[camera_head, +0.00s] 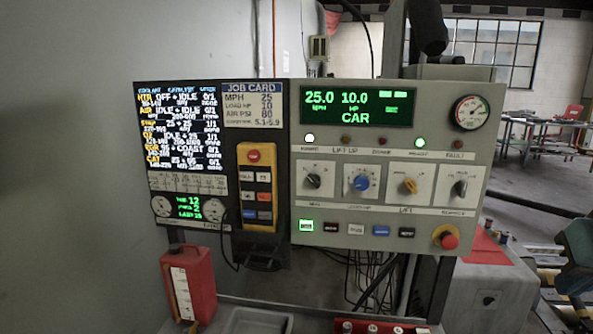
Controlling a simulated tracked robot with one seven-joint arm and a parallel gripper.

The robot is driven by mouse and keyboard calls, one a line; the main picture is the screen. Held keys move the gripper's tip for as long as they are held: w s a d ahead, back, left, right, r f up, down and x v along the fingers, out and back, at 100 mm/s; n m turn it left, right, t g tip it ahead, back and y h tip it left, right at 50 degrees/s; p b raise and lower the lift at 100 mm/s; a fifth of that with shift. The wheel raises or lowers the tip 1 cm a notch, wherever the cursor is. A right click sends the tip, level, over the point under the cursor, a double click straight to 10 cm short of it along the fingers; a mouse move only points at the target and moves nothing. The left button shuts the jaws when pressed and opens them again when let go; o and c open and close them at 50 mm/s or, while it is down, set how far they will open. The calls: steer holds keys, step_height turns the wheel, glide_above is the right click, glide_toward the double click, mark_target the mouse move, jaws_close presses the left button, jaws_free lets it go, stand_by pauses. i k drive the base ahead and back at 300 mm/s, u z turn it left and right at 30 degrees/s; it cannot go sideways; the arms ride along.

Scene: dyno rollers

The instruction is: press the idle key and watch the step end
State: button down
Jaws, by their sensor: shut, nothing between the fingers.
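The control panel (390,291) hangs on the wall side, with a green display (357,107) reading 25.0 MPH, 10.0 and CAR. Along its bottom is a row of small keys: a lit green key (306,225), a dark key (331,227), a white key (356,229), a blue key (381,231) and a black key (406,232). A yellow pendant (243,160) with a red button and several small keys hangs to the left. The key labels are too small to read, so I cannot tell which is the idle key. My gripper is not in view.
A black step screen (181,128) and a job card (252,105) are left of the panel. A red emergency button (448,241) sits at its lower right. A red container (189,283) stands below left. Cables (375,268) hang underneath. The floor at right is partly open.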

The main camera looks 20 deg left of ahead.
mark_target(247, 175)
steer(key=z, duration=0.1)
steer(key=k, duration=1.3)
steer(key=u, duration=1.5)
steer(key=i, duration=1)
steer(key=u, duration=0.05)
